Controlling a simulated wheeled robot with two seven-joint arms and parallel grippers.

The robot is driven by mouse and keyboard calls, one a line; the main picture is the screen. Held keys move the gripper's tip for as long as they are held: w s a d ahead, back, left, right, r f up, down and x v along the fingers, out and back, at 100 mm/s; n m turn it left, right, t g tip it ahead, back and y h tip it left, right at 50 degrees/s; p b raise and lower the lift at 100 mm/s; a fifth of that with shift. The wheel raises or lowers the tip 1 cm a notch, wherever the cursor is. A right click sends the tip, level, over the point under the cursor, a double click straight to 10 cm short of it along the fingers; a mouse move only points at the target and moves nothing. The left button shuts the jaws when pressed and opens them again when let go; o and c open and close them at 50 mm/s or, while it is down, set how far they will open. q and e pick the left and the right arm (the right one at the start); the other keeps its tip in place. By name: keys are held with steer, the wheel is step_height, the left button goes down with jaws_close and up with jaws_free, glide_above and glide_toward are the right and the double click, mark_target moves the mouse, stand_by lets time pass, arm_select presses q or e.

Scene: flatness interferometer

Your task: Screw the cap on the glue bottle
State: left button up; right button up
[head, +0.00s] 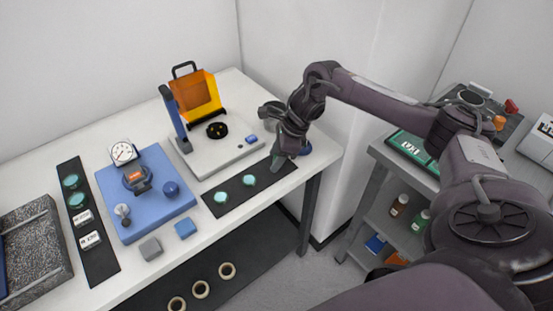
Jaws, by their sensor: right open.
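My right gripper (277,163) is open, low over the far right end of a black mat (234,197) near the table's right front edge. Its fingers point down, and I cannot tell whether anything is between them. No glue bottle or loose cap can be picked out for certain on the table. A small brown bottle with a pale top (399,205) and a green bottle (420,221) stand on the shelf of the right-hand cart; their labels are too small to read. A dark blue round thing (305,149) shows just right of the gripper, partly hidden. My left gripper is out of view.
Two teal discs (220,197) lie on the black mat. Behind stands a pale instrument base (214,148) with a blue column and orange hood (196,92). Tape rolls (227,271) lie below the table.

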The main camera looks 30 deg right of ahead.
steer(key=shift+c, duration=0.4)
jaws_close()
steer(key=shift+r, duration=0.1)
steer(key=shift+r, duration=0.45)
step_height(320, 180, up, 7)
steer(key=shift+w+r+b, duration=0.15)
steer(key=shift+r+b, duration=0.05)
steer(key=shift+b, duration=0.3)
step_height(320, 180, up, 12)
steer(key=p, duration=0.5)
steer(key=shift+f, duration=0.2)
